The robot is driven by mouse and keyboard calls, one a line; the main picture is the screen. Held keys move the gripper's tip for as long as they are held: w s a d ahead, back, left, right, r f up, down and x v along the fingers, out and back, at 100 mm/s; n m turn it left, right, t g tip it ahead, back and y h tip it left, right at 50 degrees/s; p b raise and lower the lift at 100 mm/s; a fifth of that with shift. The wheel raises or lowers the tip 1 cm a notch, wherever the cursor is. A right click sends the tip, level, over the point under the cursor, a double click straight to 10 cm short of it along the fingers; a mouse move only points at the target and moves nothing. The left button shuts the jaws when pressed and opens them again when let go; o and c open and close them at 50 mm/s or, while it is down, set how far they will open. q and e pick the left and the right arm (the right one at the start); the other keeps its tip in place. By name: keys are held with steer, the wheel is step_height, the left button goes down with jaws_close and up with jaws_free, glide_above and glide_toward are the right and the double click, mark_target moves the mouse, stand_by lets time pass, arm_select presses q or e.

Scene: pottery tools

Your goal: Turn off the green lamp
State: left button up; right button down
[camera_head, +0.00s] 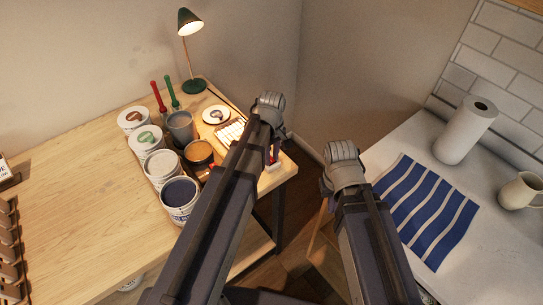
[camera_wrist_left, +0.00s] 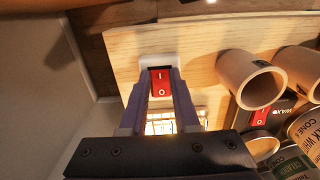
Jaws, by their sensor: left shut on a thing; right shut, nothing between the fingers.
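The green lamp (camera_head: 187,22) stands on the back of the wooden desk on a round green base, and its bulb glows. My left gripper (camera_wrist_left: 159,85) is at the desk's right end, its fingers shut around a red rocker switch (camera_wrist_left: 161,83) with white marks. The switch's white base (camera_head: 269,177) shows at the desk edge. Both fingers lie along the switch's sides; how firmly they touch it I cannot tell. My right arm (camera_head: 345,165) is over the gap beside the desk, and its fingers are hidden.
Several pots and cans, including a dark-blue-filled can (camera_head: 180,197), crowd the desk left of my left arm. A lit keypad-like panel (camera_head: 231,132) is close by. On the right counter are a paper towel roll (camera_head: 465,132), a striped cloth (camera_head: 425,212) and a mug (camera_head: 520,191).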

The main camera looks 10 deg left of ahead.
arm_select(q)
jaws_close()
